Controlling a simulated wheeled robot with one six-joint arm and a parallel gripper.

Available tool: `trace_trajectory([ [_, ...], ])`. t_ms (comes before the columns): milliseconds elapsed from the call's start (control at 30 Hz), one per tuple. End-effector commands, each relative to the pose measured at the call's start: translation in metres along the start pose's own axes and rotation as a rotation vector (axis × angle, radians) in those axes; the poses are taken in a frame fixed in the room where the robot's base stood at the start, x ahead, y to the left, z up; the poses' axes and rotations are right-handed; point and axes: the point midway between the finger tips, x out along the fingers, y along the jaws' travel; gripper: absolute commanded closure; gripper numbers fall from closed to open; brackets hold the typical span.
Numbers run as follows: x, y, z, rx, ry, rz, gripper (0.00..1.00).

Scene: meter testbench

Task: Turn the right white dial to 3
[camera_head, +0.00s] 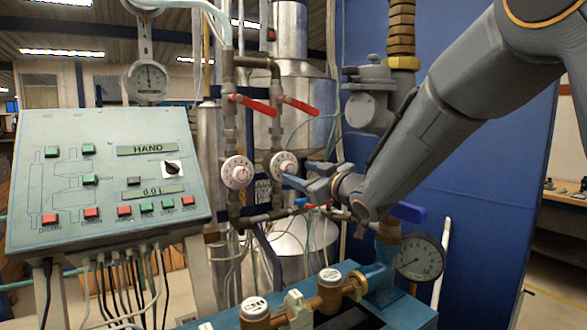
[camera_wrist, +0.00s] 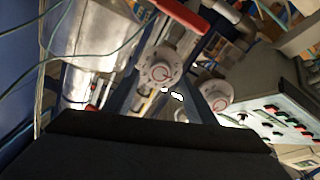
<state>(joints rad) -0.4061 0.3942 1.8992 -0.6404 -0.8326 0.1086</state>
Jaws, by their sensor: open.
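The right white dial (camera_head: 284,164) is round with a red marking at its centre, mounted on a vertical pipe. It also shows in the wrist view (camera_wrist: 160,68), framed between the tips of my blue fingers. My gripper (camera_head: 297,172) is open, just right of and in front of this dial; its fingers (camera_wrist: 163,80) spread to either side. I cannot tell whether they touch it. The left white dial (camera_head: 237,172) sits on a parallel pipe and shows on the right in the wrist view (camera_wrist: 214,95). The dial numbers are too small to read.
Red lever handles (camera_head: 299,105) stick out above the dials. A control panel (camera_head: 100,180) reading HAND and 0.0 L stands at left. Below are brown-bodied meters (camera_head: 330,290) on a blue bench, and a pressure gauge (camera_head: 419,257) at right. A blue wall is behind my arm.

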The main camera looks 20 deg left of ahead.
Motion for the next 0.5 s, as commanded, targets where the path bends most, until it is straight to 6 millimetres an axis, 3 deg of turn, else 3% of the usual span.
trace_trajectory([
  [200,0.031,0.0,-0.001,0.0,0.0,-0.001,0.49],
  [500,0.046,0.0,0.0,0.0,0.0,0.0,0.49],
])
